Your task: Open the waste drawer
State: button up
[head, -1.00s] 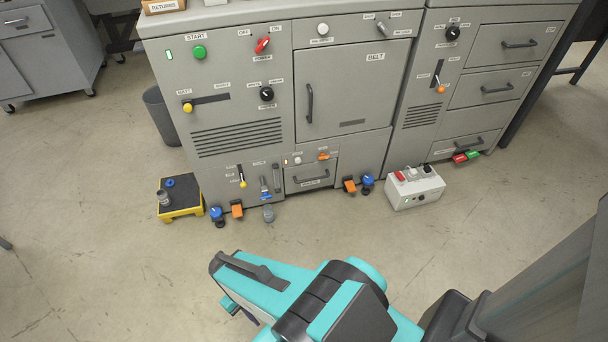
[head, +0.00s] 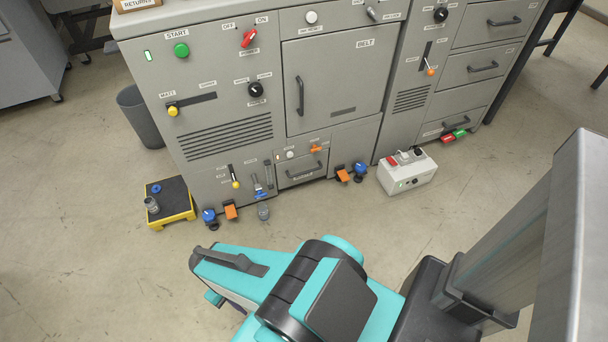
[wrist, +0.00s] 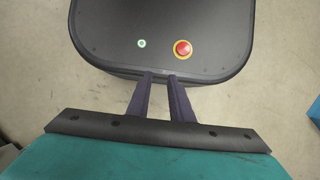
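The grey laminator cabinet stands across the top of the head view. A small drawer (head: 300,168) with a dark bar handle sits low in its middle section, shut. Three larger drawers are stacked at the right, also shut; the lowest drawer (head: 449,123) is near the floor. Their small labels are too small to read, so I cannot tell which is the waste drawer. My gripper (wrist: 161,77) shows two dark fingers with a gap and nothing between them in the wrist view, above my own base.
A white switch box (head: 407,175) stands on the floor right of the small drawer. A yellow-edged black platform (head: 171,205) is at the left. Blue knobs and orange pedals (head: 343,175) stick out low along the cabinet front. A grey bin (head: 138,115) stands left.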

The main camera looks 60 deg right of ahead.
jog(key=w+d+f+n+t+h+b, duration=0.15)
jog(key=w+d+f+t+b, duration=0.3)
jog(key=d, duration=0.65)
jog(key=w+d+f+t+h+b, duration=0.2)
jog(key=w+d+f+b, duration=0.25)
jog(key=w+d, duration=0.5)
jog(key=w+d+f+n+t+h+b, duration=0.1)
jog(key=w+d+f+t+b, duration=0.4)
jog(key=d, duration=0.8)
jog(key=s+d+f+n+t+h+b, duration=0.1)
jog(key=d+n+t+h+b, duration=0.3)
jog(key=d, duration=1.4)
jog(key=s+d+n+t+b, duration=0.2)
jog(key=s+d+n+b, duration=0.2)
jog(key=s+d+b, duration=0.3)
jog(key=s+d, duration=0.1)
jog(key=d, duration=0.2)
jog(key=shift+r+h, duration=0.35)
jog(key=shift+t, duration=0.25)
jog(key=shift+b+x, duration=1.55)
jog(key=shift+x, duration=5.3)
jog(key=shift+c, duration=0.3)
